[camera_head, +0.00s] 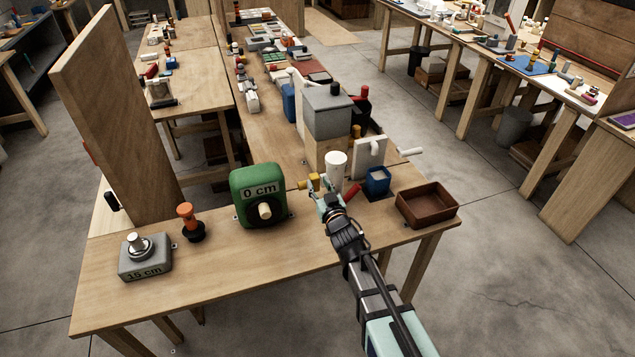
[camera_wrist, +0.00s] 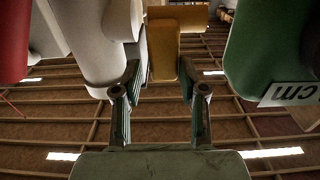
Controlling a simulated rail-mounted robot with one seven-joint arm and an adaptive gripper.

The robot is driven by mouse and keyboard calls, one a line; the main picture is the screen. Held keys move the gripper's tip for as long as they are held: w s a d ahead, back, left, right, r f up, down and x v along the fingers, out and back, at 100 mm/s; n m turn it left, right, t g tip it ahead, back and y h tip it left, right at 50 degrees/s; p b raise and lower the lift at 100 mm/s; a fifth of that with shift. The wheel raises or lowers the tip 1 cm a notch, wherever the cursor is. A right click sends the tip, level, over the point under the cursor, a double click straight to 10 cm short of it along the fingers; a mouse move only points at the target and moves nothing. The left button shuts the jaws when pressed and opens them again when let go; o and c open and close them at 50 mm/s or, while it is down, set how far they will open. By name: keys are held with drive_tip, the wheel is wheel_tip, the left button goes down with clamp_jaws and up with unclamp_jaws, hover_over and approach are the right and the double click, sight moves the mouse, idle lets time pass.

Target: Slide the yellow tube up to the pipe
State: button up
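The yellow tube (camera_head: 308,183) is a small yellow piece between the green "0 cm" box (camera_head: 258,195) and the white cylinder (camera_head: 336,165). In the wrist view, a yellow upright part (camera_wrist: 163,50) meets a yellow crosspiece (camera_wrist: 180,13) at the top. My gripper (camera_wrist: 160,76) is open, its fingertips on either side of the upright part's lower end, with visible gaps. I cannot tell whether the tube lies between them or just beyond. In the head view, my gripper (camera_head: 319,190) is at the yellow piece and partly covers it. I cannot make out which part is the pipe.
The white cylinder (camera_wrist: 97,45) stands close left of my fingers, and the green box (camera_wrist: 265,45) close right. A blue container (camera_head: 377,182) and brown tray (camera_head: 427,205) are to the right. An orange-topped knob (camera_head: 187,214) and grey "15 cm" box (camera_head: 145,262) are left.

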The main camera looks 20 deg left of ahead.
drive_tip(key=v, duration=1)
